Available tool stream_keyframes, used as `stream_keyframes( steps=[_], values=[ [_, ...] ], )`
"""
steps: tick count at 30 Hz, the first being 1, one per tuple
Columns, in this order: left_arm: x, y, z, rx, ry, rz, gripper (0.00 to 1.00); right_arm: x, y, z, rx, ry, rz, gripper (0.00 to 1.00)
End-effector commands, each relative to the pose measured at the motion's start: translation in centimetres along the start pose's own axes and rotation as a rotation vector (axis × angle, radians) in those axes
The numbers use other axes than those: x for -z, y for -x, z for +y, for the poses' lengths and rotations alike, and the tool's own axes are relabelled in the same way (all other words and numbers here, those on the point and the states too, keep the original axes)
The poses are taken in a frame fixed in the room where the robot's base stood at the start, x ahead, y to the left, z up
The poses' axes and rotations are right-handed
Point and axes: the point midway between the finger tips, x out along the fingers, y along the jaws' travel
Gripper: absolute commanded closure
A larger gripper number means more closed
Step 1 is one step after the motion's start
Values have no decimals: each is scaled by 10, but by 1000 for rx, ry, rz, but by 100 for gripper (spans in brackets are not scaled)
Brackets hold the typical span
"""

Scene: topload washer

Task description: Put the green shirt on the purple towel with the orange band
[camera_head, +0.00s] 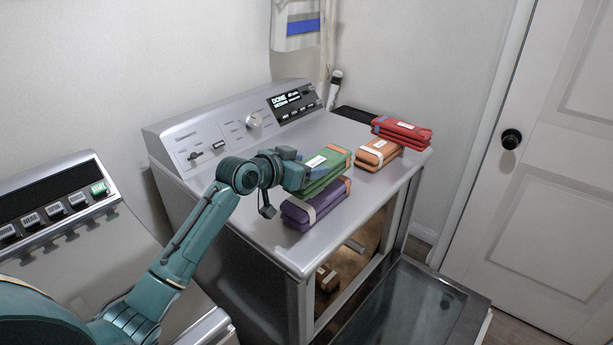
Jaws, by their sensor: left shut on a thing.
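The green shirt (337,165) is a folded green bundle with a white label and an orange patch, above the top of the silver machine. My left gripper (303,174) is shut on its left side. The purple towel (302,214) is a folded bundle with a pale band and an orange band at its right end. It lies on the machine top, just below the green shirt in the picture. The shirt and gripper hide part of its back. I cannot tell whether shirt and towel touch. My right gripper is not in view.
A folded orange bundle (372,155) and a red one (402,131) lie on the machine top (365,192) to the right. The machine's front door (420,305) hangs open, with an item (327,279) inside. A second machine (62,215) stands left.

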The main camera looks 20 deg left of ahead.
Motion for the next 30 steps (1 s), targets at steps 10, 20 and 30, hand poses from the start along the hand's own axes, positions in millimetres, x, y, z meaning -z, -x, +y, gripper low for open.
stream_keyframes(
  steps=[10,20,30],
  values=[
    [-31,-11,0,1,0,1,65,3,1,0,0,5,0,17],
    [-34,-12,0,0,0,-2,34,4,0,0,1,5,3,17],
    [-33,-12,0,1,0,-2,17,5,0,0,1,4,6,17]
  ],
)
